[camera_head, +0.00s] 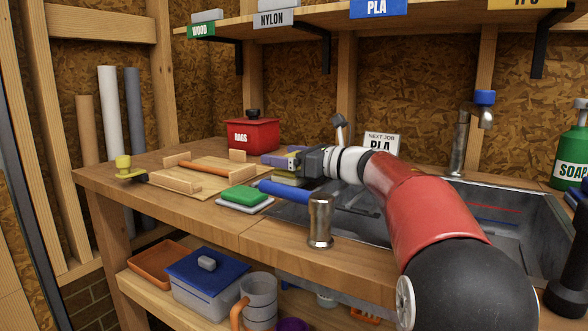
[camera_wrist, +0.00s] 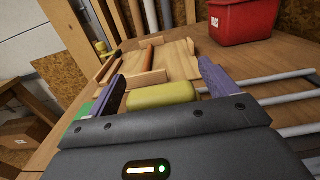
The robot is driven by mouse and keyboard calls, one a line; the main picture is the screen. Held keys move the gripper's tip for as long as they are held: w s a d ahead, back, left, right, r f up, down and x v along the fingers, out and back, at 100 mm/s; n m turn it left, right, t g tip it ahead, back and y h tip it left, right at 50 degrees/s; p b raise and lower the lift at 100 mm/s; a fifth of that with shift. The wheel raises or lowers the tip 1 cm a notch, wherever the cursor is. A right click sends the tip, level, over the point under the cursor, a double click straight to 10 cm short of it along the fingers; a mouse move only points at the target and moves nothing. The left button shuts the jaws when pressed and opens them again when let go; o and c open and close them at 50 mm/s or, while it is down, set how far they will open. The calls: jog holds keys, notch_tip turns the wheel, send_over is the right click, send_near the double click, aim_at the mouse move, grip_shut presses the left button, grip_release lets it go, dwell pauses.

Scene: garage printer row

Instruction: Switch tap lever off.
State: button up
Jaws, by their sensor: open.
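A blue lever (camera_head: 284,191) reaches left from the top of a short metal post (camera_head: 320,222) at the counter's front edge by the sink; I take it as the tap lever. A metal spout pipe (camera_head: 459,142) with a blue-topped head (camera_head: 484,98) stands behind the sink. My gripper (camera_head: 277,160) points left over the counter, behind the lever and apart from it. Its purple fingers are open in the wrist view (camera_wrist: 163,85). A yellow block (camera_wrist: 162,95) shows between the fingers there; I cannot tell whether they touch it. The lever is not clear in the wrist view.
The sink (camera_head: 520,215) lies under my arm, which hides part of it. A green sponge-like block (camera_head: 243,195), a wooden tray (camera_head: 200,172) and a red bin (camera_head: 253,134) are on the counter. A soap bottle (camera_head: 572,155) stands at the right.

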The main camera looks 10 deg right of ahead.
jog(key=c, duration=1.1)
jog(key=shift+c, duration=0.2)
jog(key=shift+r, duration=0.1)
